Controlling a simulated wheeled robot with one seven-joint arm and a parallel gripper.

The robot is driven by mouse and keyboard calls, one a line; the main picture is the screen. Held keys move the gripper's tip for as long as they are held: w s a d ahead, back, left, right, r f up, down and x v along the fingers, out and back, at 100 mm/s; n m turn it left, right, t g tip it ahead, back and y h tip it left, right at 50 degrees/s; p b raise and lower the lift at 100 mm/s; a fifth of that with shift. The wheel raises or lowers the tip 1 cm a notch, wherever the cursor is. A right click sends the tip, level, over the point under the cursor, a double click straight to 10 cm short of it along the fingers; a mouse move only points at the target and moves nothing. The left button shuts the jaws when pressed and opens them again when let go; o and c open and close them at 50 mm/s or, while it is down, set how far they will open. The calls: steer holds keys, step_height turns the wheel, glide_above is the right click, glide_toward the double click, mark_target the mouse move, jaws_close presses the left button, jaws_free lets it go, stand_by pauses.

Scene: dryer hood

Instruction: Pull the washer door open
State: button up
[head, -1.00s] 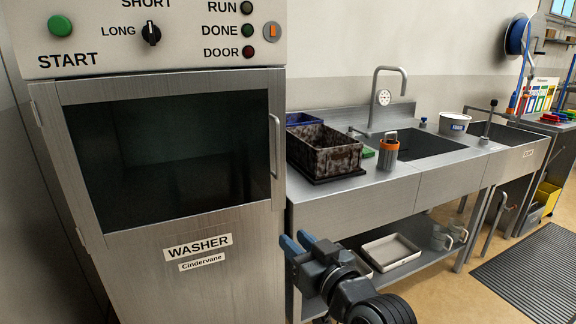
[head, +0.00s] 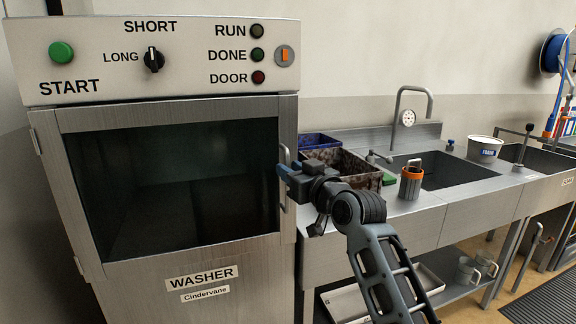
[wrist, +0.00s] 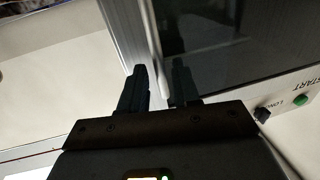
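The washer (head: 150,275) stands at the left in the head view, with its dark-windowed door (head: 170,190) closed. The door's vertical bar handle (head: 285,200) is on the right edge, partly hidden behind my gripper (head: 283,172).
The control panel (head: 110,55) is above the door. A steel sink counter (head: 400,225) stands to the right, carrying a dirty crate (head: 345,165), an orange-topped container (head: 411,182) and a white tub (head: 485,149). A lower shelf holds a tray and cups.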

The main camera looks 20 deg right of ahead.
steer(key=shift+w+a, duration=0.25)
steer(key=shift+w, duration=0.75)
jaws_close()
